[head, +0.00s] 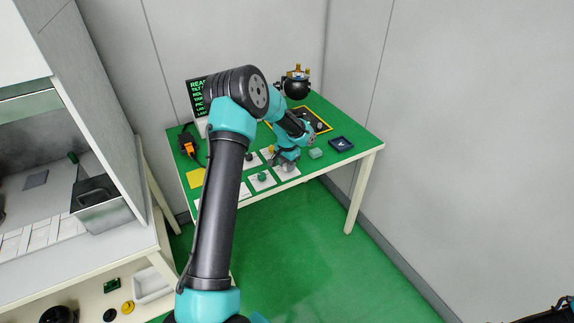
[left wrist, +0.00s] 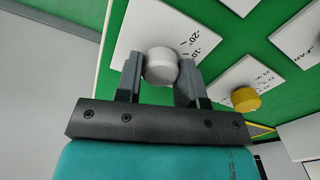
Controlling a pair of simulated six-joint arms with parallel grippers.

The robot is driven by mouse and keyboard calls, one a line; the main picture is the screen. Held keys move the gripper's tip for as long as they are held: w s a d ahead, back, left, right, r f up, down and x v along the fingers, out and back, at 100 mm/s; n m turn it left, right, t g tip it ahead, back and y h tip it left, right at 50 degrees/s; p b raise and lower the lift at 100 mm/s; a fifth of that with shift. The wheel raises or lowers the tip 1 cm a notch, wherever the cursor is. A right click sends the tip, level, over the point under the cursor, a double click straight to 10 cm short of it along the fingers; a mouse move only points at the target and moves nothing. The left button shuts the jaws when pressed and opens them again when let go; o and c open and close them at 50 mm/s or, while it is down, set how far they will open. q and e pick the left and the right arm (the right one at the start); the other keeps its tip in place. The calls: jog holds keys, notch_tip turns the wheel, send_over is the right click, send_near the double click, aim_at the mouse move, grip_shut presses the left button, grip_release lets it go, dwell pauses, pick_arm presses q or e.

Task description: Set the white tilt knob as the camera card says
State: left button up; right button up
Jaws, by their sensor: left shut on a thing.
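In the left wrist view, the white tilt knob (left wrist: 161,66) sits on a white plate (left wrist: 150,35) with printed marks, "-20" and "-10" among them. My left gripper (left wrist: 160,75) is shut on this knob, with one finger on each side of it. In the head view, my left gripper (head: 286,164) is down at a white plate (head: 290,175) on the green table, and the knob there is mostly hidden. A dark screen (head: 196,96) with green text stands at the back left, partly covered by my arm. I cannot make out a camera card for certain.
A yellow knob (left wrist: 245,99) on its plate is close to the right finger. A green knob (head: 262,176) is on a neighbouring plate. A black camera ball (head: 297,88) stands at the back.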

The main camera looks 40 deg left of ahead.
pick_arm(q)
jog(key=shift+m, duration=1.2)
jog(key=o, duration=0.9)
notch_tip(320, 180, up, 17)
jog(key=shift+r, duration=0.2)
